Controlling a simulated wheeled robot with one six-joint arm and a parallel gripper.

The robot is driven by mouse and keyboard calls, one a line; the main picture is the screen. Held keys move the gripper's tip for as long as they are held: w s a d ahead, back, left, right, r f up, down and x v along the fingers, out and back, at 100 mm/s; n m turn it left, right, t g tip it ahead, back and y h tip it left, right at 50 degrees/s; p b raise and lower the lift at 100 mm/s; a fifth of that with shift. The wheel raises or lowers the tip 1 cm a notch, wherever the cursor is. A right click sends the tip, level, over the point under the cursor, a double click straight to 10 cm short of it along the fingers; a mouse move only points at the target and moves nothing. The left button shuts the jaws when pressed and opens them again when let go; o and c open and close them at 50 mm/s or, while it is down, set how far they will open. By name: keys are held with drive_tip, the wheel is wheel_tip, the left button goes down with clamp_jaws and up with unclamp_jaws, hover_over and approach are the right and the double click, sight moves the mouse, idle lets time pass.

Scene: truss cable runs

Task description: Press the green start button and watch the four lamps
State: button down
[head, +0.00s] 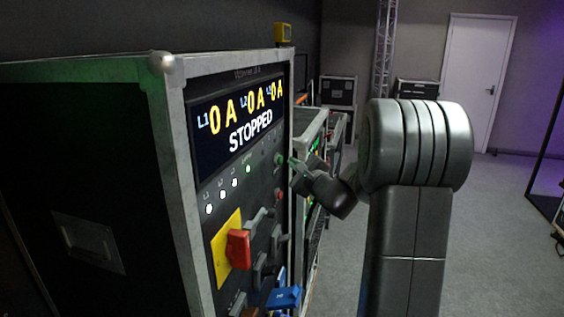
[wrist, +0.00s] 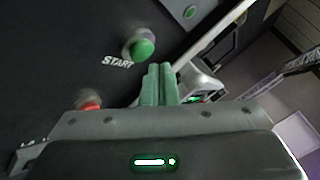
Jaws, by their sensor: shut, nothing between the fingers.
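The green start button (wrist: 141,48) stands out from the dark panel beside the word START in the wrist view. It also shows in the head view (head: 279,160), just left of my fingertips. My gripper (wrist: 160,68) is shut and empty, its green-tinted fingers side by side just below and right of the button. In the head view my gripper (head: 292,161) points at the panel, seemingly a small gap from the button. Four lamps sit in a slanting row: three white lamps (head: 222,195) and a green lamp (head: 248,169), all looking lit.
The display (head: 240,117) reads 0 A for L1, L2 and L3, and STOPPED. A red button (wrist: 88,103) sits near the start button. A red rotary switch (head: 238,249) on a yellow plate and a blue connector (head: 284,297) protrude below. Floor to the right is open.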

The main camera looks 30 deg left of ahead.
drive_tip(key=shift+a+f, duration=0.1)
drive_tip(key=shift+a, duration=0.05)
drive_tip(key=shift+s+a+b, duration=0.15)
drive_tip(key=shift+a+b, duration=0.15)
drive_tip(key=shift+b, duration=0.25)
drive_tip(key=shift+a+b, duration=0.3)
drive_tip(key=shift+a, duration=0.05)
idle(0.4)
drive_tip(key=shift+d, duration=0.75)
drive_tip(key=d, duration=0.2)
drive_tip(key=w+d+b, duration=0.1)
drive_tip(key=d, duration=0.2)
drive_tip(key=shift+w, duration=0.2)
idle(0.3)
drive_tip(key=shift+a, duration=0.1)
idle(0.4)
